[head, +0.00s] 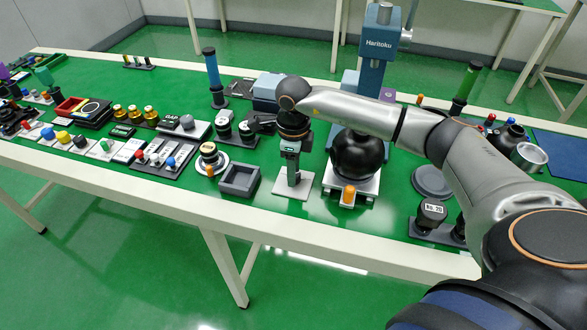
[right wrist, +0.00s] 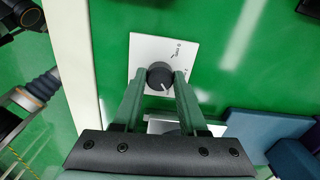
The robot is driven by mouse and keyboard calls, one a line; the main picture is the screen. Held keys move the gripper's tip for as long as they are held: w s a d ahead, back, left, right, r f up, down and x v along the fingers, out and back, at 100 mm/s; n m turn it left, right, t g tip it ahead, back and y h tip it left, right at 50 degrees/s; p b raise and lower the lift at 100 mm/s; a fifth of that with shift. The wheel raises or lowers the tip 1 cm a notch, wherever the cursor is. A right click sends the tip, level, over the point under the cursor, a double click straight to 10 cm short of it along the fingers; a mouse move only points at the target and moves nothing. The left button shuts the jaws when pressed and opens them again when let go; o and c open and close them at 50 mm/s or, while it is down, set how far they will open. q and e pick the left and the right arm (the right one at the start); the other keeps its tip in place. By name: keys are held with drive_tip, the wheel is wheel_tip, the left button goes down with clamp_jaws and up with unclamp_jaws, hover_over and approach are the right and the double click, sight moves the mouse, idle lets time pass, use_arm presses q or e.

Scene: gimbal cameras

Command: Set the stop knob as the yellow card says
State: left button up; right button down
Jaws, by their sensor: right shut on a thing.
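A round dark knob (right wrist: 159,76) with a white pointer line stands on a white plate (right wrist: 150,45). Small dark marks are printed on the plate, too small to read. The fingers of my right gripper (right wrist: 160,82) are shut on the knob, one on each side. In the head view my right gripper (head: 293,180) points straight down over the same white plate (head: 284,190) and hides the knob. I cannot make out a yellow card in either view. My left gripper is not in view.
A dark open tray (head: 239,180) stands just left of the plate. To the right is a blue Haritoku press (head: 376,60) with a black round body (head: 357,155) below and an orange part (head: 348,194) in front. Many small fixtures fill the left of the green table.

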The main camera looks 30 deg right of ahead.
drive_tip(key=shift+d+m, duration=0.1)
drive_tip(key=shift+m, duration=0.5)
drive_tip(key=shift+c, duration=2.2)
unclamp_jaws()
wheel_tip(320, 180, up, 13)
drive_tip(key=shift+f, duration=0.2)
